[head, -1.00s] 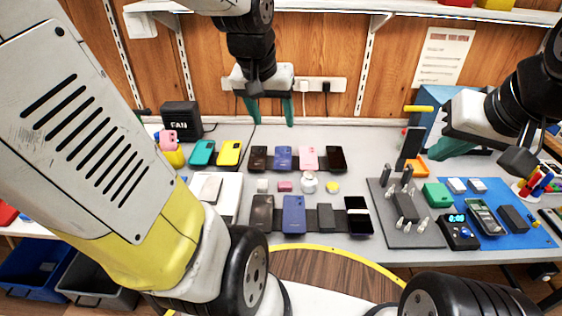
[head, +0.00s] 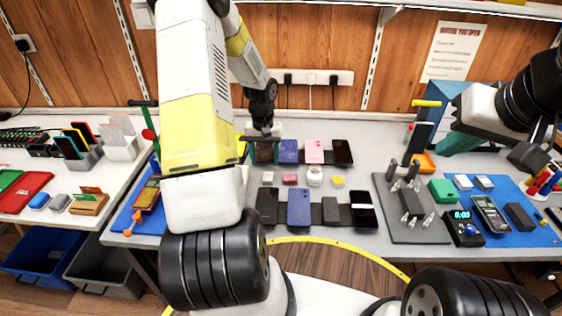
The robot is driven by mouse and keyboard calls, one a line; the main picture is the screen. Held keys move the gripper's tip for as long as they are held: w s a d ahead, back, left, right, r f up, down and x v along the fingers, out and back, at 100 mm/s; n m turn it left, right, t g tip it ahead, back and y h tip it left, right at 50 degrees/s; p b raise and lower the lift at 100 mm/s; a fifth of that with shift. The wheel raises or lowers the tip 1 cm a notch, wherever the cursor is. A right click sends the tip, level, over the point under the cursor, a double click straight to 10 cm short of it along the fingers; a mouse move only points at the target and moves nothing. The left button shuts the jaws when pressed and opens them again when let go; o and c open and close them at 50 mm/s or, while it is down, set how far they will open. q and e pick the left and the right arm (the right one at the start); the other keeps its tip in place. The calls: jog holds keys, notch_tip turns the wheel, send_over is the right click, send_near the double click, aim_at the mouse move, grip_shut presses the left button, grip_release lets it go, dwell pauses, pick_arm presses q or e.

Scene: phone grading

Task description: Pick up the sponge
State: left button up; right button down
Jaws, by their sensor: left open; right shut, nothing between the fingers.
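Small items lie in a row at the middle of the table: a white block (head: 268,177), a pink block (head: 290,179), a white jar (head: 314,176) and a yellow round piece (head: 338,182). The pink block looks most like the sponge, but it is too small to be sure. My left gripper (head: 263,150) is open and empty, pointing down above the left end of the back phone row, behind the white and pink blocks. My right gripper (head: 452,146) is shut and empty, at the right near the blue stand.
Phones lie behind and in front of the small items, such as a blue phone (head: 299,208). A grey mat (head: 402,232) with upright tools and a blue mat (head: 520,232) are on the right. A side table (head: 60,213) with phone racks stands on the left.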

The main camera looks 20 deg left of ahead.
aim_at(268, 176)
pick_arm(q)
jog(key=f, duration=0.7)
jog(key=shift+w+d+f, duration=0.2)
jog(key=shift+d+f, duration=0.1)
grip_shut()
